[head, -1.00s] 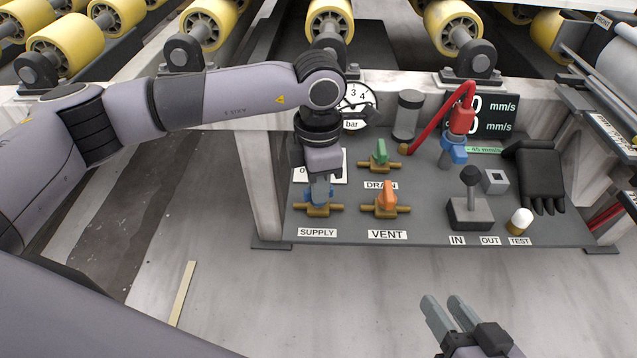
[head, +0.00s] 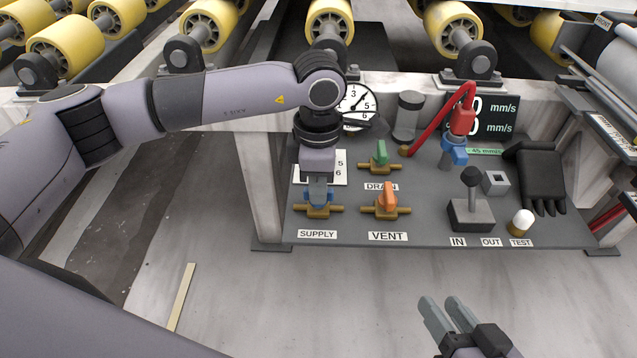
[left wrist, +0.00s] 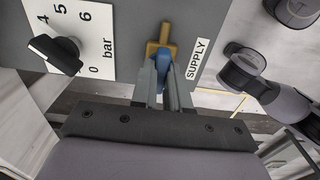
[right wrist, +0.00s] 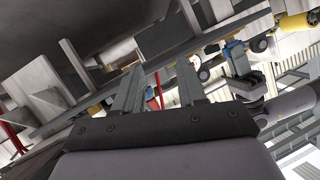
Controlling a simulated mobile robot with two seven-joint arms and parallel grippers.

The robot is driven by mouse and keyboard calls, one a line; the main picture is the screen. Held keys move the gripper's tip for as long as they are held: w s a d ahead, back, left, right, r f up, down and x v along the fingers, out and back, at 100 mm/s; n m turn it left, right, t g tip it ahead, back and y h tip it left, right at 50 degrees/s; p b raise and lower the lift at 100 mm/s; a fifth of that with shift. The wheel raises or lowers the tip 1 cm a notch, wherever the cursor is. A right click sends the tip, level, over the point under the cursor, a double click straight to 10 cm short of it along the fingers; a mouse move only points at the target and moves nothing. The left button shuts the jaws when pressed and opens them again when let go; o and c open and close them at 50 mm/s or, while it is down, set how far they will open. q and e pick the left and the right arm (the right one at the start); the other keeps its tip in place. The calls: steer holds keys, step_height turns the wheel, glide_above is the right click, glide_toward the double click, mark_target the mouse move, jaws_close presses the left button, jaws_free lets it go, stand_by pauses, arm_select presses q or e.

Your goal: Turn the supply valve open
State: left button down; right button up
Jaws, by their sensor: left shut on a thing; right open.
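The supply valve has a brass body (head: 318,211) and a blue handle (head: 329,197) above the SUPPLY label (head: 317,234). My left gripper (head: 318,190) comes down from above and is shut on the blue handle. The left wrist view shows the blue handle (left wrist: 164,64) between its fingers, in front of the brass body (left wrist: 160,46). The handle's direction is partly hidden by the fingers. My right gripper (head: 447,314) is open and empty, in front of the panel at the lower right. The pressure gauge (head: 358,104) is partly behind my left arm.
The orange vent valve (head: 386,198) stands close on the right, with the green drain valve (head: 380,154) behind it. A selector knob (left wrist: 52,52) on a bar scale is beside the supply valve. A black joystick (head: 470,205) and black glove (head: 540,172) are further right.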

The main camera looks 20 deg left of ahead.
arm_select(q)
steer(key=c, duration=1.1)
jaws_free()
steer(key=shift+r, duration=0.1)
step_height(320, 180, up, 7)
steer(key=shift+f+p, duration=0.2)
steer(key=shift+p, duration=0.85)
steer(key=shift+r, duration=0.25)
arm_select(e)
steer(key=shift+s+d+h, duration=0.2)
steer(key=shift+d+h, duration=0.1)
steer(key=shift+d, duration=0.15)
steer(key=shift+s+d+h, duration=0.15)
steer(key=shift+d+h, duration=0.15)
steer(key=shift+d, duration=0.15)
steer(key=shift+w+r, duration=0.1)
steer(key=shift+r, duration=0.1)
